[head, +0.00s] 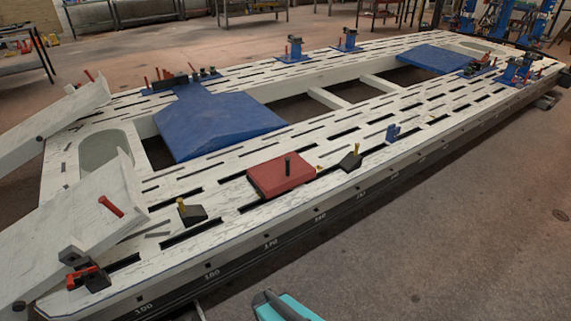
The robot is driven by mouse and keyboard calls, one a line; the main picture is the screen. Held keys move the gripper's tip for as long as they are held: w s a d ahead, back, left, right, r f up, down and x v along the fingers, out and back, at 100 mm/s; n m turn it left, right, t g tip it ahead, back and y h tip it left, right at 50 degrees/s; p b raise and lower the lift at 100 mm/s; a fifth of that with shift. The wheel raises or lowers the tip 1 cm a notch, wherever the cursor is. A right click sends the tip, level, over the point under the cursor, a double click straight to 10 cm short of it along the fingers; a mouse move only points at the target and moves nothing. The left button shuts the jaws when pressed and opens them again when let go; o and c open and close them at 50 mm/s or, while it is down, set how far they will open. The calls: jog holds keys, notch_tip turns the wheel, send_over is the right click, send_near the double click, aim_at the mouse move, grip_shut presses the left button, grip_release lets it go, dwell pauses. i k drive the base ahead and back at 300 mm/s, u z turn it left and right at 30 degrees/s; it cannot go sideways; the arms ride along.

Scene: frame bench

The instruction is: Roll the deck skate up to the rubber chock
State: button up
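The deck skate appears to be the flat red block (281,176) with an upright black post, sitting on the slotted white deck near its front edge. Two small black wedges with yellow pegs also sit on the deck and look like chocks. One wedge (193,213) is left of the red block, with a gap of bare deck between. The other wedge (350,161) is to its right, also apart from it. I cannot tell which is the rubber one. My gripper is not in view.
The long white slotted deck (225,208) has open wells. A blue plate (215,125) lies behind the red block. A small blue fixture (392,133) stands right of the right wedge. White ramps (85,225) rise at the left.

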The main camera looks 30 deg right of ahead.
aim_at(270, 177)
jog(key=z, duration=0.25)
jog(key=i, duration=0.85)
jog(key=z, duration=0.3)
